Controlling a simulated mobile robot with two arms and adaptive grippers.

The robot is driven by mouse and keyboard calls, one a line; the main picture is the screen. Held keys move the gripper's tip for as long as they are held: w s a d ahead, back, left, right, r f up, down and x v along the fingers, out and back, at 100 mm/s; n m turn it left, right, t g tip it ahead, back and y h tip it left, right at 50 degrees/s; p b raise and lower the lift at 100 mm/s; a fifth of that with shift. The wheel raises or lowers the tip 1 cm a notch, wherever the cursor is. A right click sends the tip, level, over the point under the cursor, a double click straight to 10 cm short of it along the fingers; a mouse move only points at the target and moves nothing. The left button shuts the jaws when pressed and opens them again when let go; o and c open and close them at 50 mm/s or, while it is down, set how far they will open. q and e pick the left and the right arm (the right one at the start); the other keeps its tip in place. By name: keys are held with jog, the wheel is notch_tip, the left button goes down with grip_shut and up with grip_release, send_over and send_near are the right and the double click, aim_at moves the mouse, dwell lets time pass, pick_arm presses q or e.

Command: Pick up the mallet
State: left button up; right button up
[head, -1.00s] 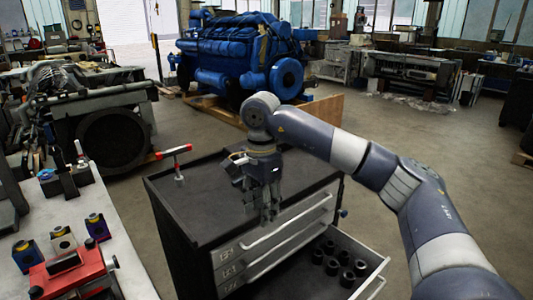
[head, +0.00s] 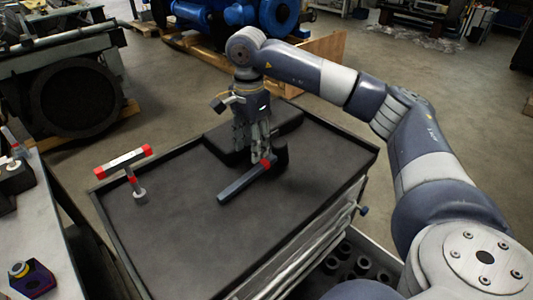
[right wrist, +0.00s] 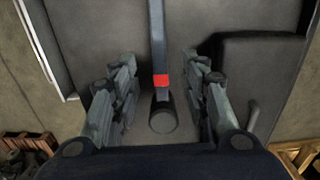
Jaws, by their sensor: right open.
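The mallet lies on the black top of the tool cabinet (head: 170,235). It has a grey-blue handle (head: 240,186), a red collar and a dark round head (head: 281,152). My right gripper (head: 262,158) points down over the head end and partly hides it. In the right wrist view the mallet (right wrist: 162,116) lies between the open fingers of my right gripper (right wrist: 161,105). The head and red collar are in the gap, with room on both sides, and the handle runs away up the picture. My left gripper is out of view.
A dark raised block (head: 225,142) sits beside the gripper on the cabinet; it also shows in the right wrist view (right wrist: 250,65). A red and white T-shaped tool (head: 124,160) stands at the cabinet's left. An open drawer (head: 345,270) holds dark sockets. A workbench is at left.

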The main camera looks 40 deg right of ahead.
aim_at(251, 172)
jog(key=shift+s+a+f, duration=0.1)
jog(key=shift+s+f, duration=0.05)
jog(key=shift+f, duration=0.4)
jog(key=shift+s+f, duration=0.15)
jog(key=shift+f, duration=0.35)
jog(key=shift+f+p, duration=0.3)
jog(key=shift+f, duration=0.05)
jog(key=f+p, duration=0.1)
jog(key=f, duration=0.2)
jog(key=f+p, duration=0.1)
jog(key=shift+w+a+f+p, duration=0.15)
jog(key=shift+a+f+p, duration=0.15)
jog(key=shift+f+p, duration=0.05)
jog(key=shift+f, duration=0.4)
jog(key=shift+c, duration=0.8)
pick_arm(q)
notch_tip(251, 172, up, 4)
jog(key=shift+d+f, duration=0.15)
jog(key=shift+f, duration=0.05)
pick_arm(e)
jog(key=shift+w+r, duration=0.1)
grip_shut()
